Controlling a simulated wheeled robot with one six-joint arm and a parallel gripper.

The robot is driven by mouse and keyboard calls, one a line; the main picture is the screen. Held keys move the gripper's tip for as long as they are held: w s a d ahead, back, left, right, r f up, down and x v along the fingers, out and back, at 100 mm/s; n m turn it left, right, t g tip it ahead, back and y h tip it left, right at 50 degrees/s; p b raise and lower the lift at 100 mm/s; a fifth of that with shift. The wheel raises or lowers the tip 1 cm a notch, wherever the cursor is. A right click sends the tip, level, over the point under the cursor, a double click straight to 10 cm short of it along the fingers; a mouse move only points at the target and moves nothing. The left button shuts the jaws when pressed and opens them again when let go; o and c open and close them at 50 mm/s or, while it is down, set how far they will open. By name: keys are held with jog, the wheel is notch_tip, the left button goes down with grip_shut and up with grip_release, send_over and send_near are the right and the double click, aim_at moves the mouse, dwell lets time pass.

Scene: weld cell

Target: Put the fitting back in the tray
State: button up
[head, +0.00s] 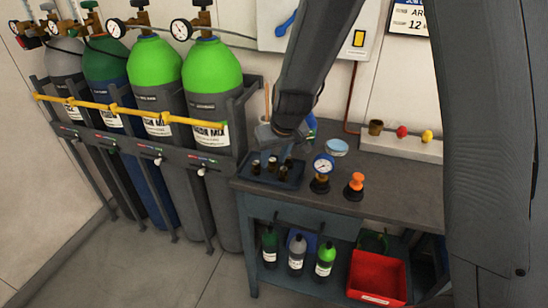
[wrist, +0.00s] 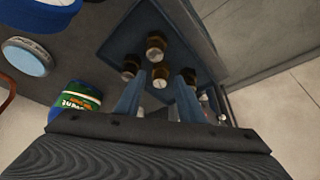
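The blue tray (head: 297,183) sits on the left end of the bench top and holds several dark, brass-topped fittings (head: 272,163). In the wrist view the tray (wrist: 186,32) fills the upper middle, with fittings (wrist: 156,46) standing in it. My gripper (head: 288,158) is low over the tray. In the wrist view its two blue fingers (wrist: 160,88) are spread apart. One fitting (wrist: 160,78) shows between the fingers, with gaps on both sides; I cannot tell its depth relative to the tips. I see no fitting outside the tray; my arm hides part of the bench.
Gas cylinders (head: 212,90) stand left of the bench. A labelled green-and-blue container (wrist: 82,98) is near the gripper.

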jog(key=shift+r, duration=0.1)
jog(key=shift+r, duration=0.25)
jog(key=v, duration=1.1)
jog(key=shift+s+r+b, duration=0.2)
jog(key=shift+r+b, duration=0.1)
jog(key=shift+b, duration=0.15)
